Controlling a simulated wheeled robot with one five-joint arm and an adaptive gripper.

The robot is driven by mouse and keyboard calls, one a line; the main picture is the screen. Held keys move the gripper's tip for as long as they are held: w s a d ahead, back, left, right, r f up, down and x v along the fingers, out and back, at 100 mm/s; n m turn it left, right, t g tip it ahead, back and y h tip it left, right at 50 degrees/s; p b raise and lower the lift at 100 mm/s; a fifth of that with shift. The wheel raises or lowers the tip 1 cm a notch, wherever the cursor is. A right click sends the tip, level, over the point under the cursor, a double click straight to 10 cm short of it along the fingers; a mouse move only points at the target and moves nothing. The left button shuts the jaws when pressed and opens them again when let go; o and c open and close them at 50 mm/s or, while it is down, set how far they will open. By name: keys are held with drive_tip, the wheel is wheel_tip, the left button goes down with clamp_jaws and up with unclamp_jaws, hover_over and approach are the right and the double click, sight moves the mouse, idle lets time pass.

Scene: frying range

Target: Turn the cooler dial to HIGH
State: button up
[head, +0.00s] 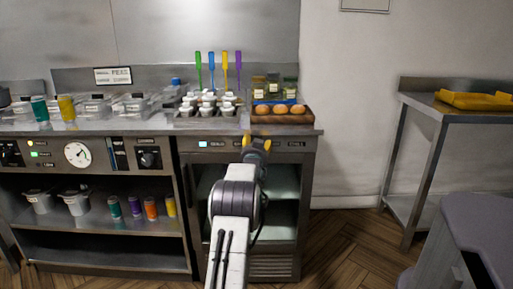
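A black dial (148,159) sits on a dark square plate on the counter's front panel, left of centre. A small label above it is too small to read, so I cannot be sure it is the cooler dial, and its setting is not legible. My gripper (257,144), with yellow fingertips, is in front of the counter edge, well to the right of this dial and apart from it. Its fingertips are spread and nothing shows between them. My arm hides part of the open-fronted cabinet (310,190) below.
A round white gauge (77,154) and another dark knob (10,153) are further left on the panel. A wooden tray (282,118) of buns and several small white cups (208,101) stand on the counter. A side table (421,103) holds a yellow tray (475,100). Floor is clear between.

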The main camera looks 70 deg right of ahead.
drive_tip(key=shift+a+f, duration=0.15)
drive_tip(key=v, duration=1.1)
drive_tip(key=shift+a, duration=0.35)
drive_tip(key=shift+s, duration=0.1)
idle(0.7)
